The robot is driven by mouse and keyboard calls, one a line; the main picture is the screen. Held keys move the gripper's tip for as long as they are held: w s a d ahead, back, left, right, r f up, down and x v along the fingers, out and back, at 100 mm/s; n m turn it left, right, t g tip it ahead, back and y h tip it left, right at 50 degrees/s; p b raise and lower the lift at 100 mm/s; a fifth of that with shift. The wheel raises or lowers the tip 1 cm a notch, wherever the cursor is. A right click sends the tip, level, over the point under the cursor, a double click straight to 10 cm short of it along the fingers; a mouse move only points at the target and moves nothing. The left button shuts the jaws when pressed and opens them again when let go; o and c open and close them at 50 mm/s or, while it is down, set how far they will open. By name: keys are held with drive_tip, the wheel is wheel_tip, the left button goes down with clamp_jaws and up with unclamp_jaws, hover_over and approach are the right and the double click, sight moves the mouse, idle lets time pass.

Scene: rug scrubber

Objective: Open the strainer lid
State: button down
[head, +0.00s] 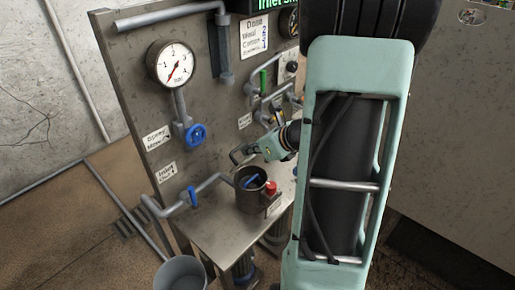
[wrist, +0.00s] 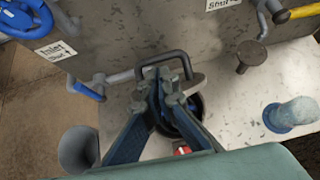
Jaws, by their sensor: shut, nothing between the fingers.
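The strainer (head: 250,199) is a dark round pot on the metal ledge. Its top is open in the head view, with something blue inside. In the wrist view its dark rim (wrist: 200,107) shows partly behind my fingers. A dark looped handle (wrist: 164,57), apparently the lid's, stands up at the pot's back side; it also shows in the head view (head: 236,155). The lid plate itself is mostly hidden. My gripper (head: 259,149) is shut and empty, its tips close to the handle; it also shows in the wrist view (wrist: 172,92). Contact cannot be told.
A red block (head: 271,188) sits at the pot's right side. The steel panel (head: 125,75) behind carries a gauge (head: 170,63), a blue valve wheel (head: 196,134) and pipes. A grey bucket (head: 180,273) stands below left.

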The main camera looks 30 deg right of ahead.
drive_tip(key=shift+x, duration=1)
drive_tip(key=shift+w+r+p, duration=0.1)
drive_tip(key=shift+r+p, duration=0.05)
drive_tip(key=shift+p, duration=0.15)
drive_tip(key=shift+w+r+p, duration=0.1)
drive_tip(key=shift+p, duration=0.25)
drive_tip(key=shift+w+a+g, duration=0.1)
drive_tip(key=shift+g, duration=0.2)
